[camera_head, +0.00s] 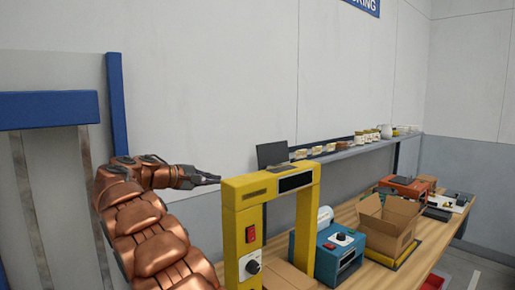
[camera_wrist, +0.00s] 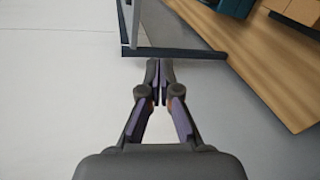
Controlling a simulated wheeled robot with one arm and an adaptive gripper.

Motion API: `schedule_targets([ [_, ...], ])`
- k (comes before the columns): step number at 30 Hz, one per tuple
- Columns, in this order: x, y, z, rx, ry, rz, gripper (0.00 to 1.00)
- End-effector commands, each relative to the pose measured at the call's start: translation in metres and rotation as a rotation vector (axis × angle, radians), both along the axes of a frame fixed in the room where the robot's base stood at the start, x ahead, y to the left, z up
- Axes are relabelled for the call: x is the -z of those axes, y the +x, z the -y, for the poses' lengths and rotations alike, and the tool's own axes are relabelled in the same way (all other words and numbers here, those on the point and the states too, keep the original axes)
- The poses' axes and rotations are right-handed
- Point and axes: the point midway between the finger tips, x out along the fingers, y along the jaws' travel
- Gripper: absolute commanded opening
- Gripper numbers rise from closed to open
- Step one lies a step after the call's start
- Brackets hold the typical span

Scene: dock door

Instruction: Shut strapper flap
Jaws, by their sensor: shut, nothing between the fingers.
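The strapper appears to be the yellow arch-shaped machine (camera_head: 236,222) in the head view, with a red switch, a dark knob and a dark panel on its top bar. I cannot make out its flap for certain. My gripper (camera_head: 217,180) is left of the arch's upper left corner, at about the height of its top bar in the picture. Whether it touches the arch is unclear. In the wrist view my gripper (camera_wrist: 160,72) has its fingers together and empty, just below a dark-edged grey part (camera_wrist: 170,52) that I cannot identify.
A wooden bench (camera_head: 363,276) carries a teal box (camera_head: 325,262) with a knob, an open cardboard box (camera_head: 388,226) and an orange device (camera_head: 407,186). A dark screen-like panel (camera_head: 272,154) stands behind the arch. A shelf (camera_head: 369,151) holds small items. A blue-edged panel (camera_head: 48,110) is at left.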

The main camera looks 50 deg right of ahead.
Motion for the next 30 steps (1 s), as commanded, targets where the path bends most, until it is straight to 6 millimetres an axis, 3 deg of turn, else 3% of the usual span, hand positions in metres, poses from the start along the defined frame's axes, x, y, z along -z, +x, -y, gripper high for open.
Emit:
schedule_targets([
  [4,-0.022,0.013,0.013,0.033,-0.088,-0.021,0.00],
  [12,-0.052,0.019,0.028,0.120,-0.226,-0.045,0.00],
  [25,-0.066,0.008,0.037,0.216,-0.309,-0.052,0.00],
  [30,-0.066,0.003,0.050,0.220,-0.311,-0.054,0.00],
])
